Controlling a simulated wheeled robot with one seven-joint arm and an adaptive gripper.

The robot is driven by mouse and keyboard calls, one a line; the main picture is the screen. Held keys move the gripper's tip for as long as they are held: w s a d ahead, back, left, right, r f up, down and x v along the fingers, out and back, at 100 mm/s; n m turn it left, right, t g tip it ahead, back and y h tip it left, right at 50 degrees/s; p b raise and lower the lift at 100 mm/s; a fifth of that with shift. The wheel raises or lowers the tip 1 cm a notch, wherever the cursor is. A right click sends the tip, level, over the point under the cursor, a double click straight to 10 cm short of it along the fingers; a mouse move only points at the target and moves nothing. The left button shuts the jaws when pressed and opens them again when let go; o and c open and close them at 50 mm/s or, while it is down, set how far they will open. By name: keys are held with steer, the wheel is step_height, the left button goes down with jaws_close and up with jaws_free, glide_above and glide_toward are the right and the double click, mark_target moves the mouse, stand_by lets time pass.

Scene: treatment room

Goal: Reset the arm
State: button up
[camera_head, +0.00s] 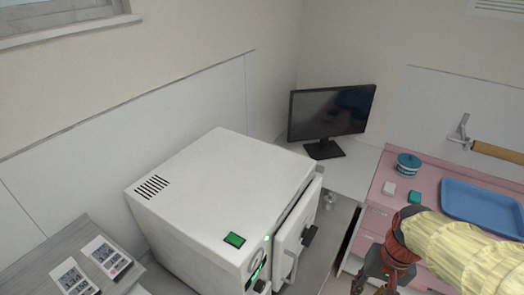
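My arm comes in from the right edge in a yellow ribbed sleeve and ends at the lower right. My gripper (376,277) hangs there below a red-orange wrist part, with dark fingers pointing down. The fingertips run to the bottom edge of the picture, so I cannot tell how far apart they are. No object shows in the gripper. It is in front of the pink cabinet and to the right of the white sterilizer box (222,190), apart from the box.
The sterilizer's door (297,235) stands ajar on its right side. A monitor (331,115) is on the back corner counter. The pink cabinet (376,216) bears a blue tray (480,204), a teal jar (408,165) and small boxes. Two labelled packets (107,256) lie at lower left.

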steer(key=s+a+r+n+t+h+b, duration=0.1)
steer(key=a+r+n+t+b, duration=0.3)
steer(key=a+b, duration=0.3)
steer(key=shift+s+a+r+n+t+b, duration=0.25)
steer(key=shift+a+r+n+t+b, duration=0.15)
steer(key=shift+t, duration=0.4)
steer(key=shift+r, duration=0.1)
stand_by(1.3)
